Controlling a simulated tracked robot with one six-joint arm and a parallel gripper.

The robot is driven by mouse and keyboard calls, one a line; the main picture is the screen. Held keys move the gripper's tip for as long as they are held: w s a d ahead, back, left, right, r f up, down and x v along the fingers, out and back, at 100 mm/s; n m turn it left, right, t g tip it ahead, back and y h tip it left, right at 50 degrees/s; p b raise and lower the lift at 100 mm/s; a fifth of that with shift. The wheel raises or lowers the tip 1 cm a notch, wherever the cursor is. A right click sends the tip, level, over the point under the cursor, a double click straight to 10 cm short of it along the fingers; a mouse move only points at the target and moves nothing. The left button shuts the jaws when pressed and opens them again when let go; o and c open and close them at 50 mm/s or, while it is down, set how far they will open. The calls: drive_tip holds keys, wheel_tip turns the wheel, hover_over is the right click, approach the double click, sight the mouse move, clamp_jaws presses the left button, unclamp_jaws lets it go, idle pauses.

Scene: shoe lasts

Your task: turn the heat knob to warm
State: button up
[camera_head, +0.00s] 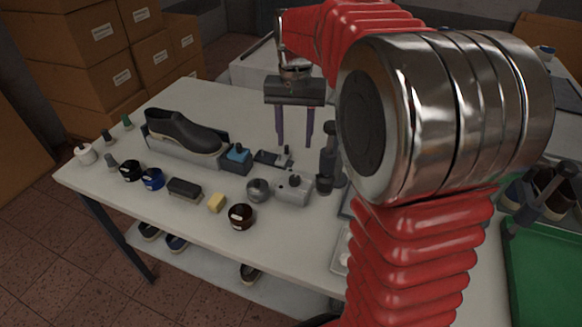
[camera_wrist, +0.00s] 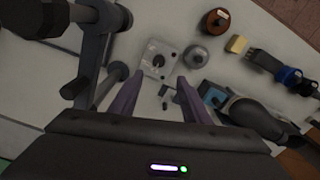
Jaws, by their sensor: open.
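A light grey box (camera_head: 293,189) with a small round knob (camera_head: 295,180) on its top stands on the table near its front edge. It looks like the heat control, but no warm mark is readable. In the wrist view the box (camera_wrist: 158,60) shows a dark round knob (camera_wrist: 158,60) in its middle. My gripper (camera_head: 294,144) is open and empty, its two purple fingers pointing down above the table, behind the box in the head view. In the wrist view my gripper (camera_wrist: 161,77) has its fingertips on either side of the box's near edge, apart from the knob.
A dark upright stand (camera_head: 328,155) is close right of the box. A grey round pot (camera_head: 258,190) is close left. A small black lever device (camera_head: 272,158), a blue block (camera_head: 237,157) and a black shoe (camera_head: 185,132) lie further left. A brown jar (camera_head: 241,216) is in front.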

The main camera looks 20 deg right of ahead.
sight(295, 178)
drive_tip(key=shift+w+d+f, duration=0.15)
drive_tip(key=shift+w, duration=0.05)
drive_tip(key=shift+f, duration=0.1)
wheel_tip(295, 178, down, 14)
drive_tip(key=shift+r, duration=0.15)
idle(0.7)
drive_tip(key=c, duration=1)
drive_tip(key=shift+d, duration=0.1)
drive_tip(key=shift+c, duration=0.2)
